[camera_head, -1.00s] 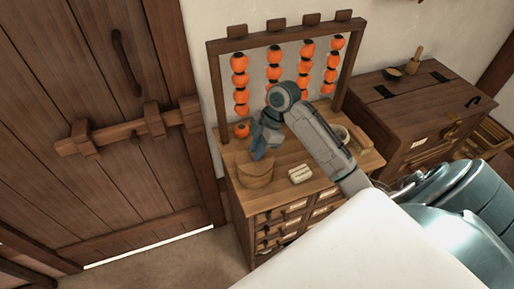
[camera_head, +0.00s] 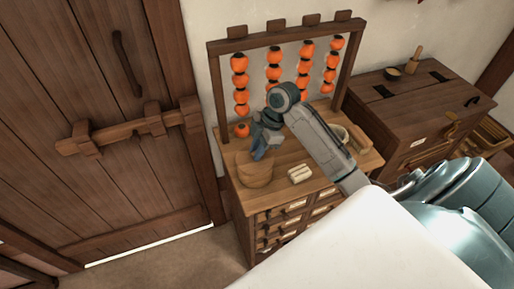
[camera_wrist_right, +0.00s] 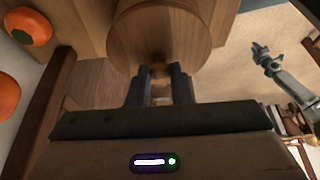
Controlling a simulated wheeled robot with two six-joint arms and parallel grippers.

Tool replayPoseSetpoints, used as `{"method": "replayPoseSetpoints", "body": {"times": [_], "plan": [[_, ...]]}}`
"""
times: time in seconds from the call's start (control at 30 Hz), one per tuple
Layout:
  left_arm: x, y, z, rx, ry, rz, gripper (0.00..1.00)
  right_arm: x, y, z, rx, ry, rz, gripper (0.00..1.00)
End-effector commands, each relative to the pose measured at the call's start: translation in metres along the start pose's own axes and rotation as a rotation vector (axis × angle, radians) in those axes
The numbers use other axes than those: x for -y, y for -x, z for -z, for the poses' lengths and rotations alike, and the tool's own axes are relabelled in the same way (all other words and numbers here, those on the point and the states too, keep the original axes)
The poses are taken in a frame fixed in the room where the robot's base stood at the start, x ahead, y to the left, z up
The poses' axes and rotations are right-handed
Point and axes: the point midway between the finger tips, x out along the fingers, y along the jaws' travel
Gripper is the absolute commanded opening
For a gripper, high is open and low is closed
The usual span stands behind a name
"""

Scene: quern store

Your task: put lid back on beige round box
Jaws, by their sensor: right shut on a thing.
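The beige round box (camera_head: 255,178) stands at the front left of the drawer cabinet's top. A round wooden piece (camera_wrist_right: 160,35), seemingly its lid, fills the top middle of the right wrist view. My right gripper (camera_head: 260,153) is at the upper right of the box in the head view. In the wrist view its two dark fingers (camera_wrist_right: 160,72) are shut on the edge or a small knob of that piece. Whether the lid touches the box cannot be told. A grey arm of mine with a gripper (camera_wrist_right: 264,55), likely the left, shows small at the right; its jaws are unclear.
The cabinet top (camera_head: 219,157) also bears a pale block (camera_head: 299,174) right of the box and a bowl (camera_head: 338,133) partly behind my arm. A wooden frame (camera_head: 213,95) with strings of orange fruit (camera_head: 273,73) rises at the back. A loose orange fruit (camera_head: 242,130) lies behind the box.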

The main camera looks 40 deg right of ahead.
Motion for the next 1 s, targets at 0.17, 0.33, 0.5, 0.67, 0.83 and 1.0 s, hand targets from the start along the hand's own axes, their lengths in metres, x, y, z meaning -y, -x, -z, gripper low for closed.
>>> {"method": "replayPoseSetpoints", "body": {"times": [0.17, 0.33, 0.5, 0.67, 0.83, 1.0], "plan": [[-0.0001, -0.0002, -0.0002, 0.000, 0.000, 0.000, 0.29, 0.0000, -0.0003, 0.0000, 0.000, 0.000, 0.000, 0.00], [-0.0002, -0.0002, -0.0003, 0.000, 0.000, 0.000, 0.29, 0.0000, -0.0002, 0.0000, -0.001, 0.000, 0.000, 0.23], [-0.0002, -0.0002, -0.0003, 0.000, 0.000, 0.000, 0.29, 0.0000, -0.0002, 0.0001, -0.001, 0.000, 0.000, 0.44], [-0.0002, -0.0002, -0.0003, 0.000, 0.000, 0.000, 0.29, 0.0000, -0.0003, 0.0000, 0.000, 0.000, 0.000, 0.46], [-0.0002, -0.0002, -0.0003, 0.000, 0.000, 0.000, 0.29, 0.0000, -0.0002, 0.0000, -0.001, 0.000, 0.000, 0.66], [-0.0002, -0.0001, -0.0003, 0.000, 0.000, 0.000, 0.29, -0.0001, -0.0002, 0.0000, -0.001, 0.000, 0.000, 0.66]]}}
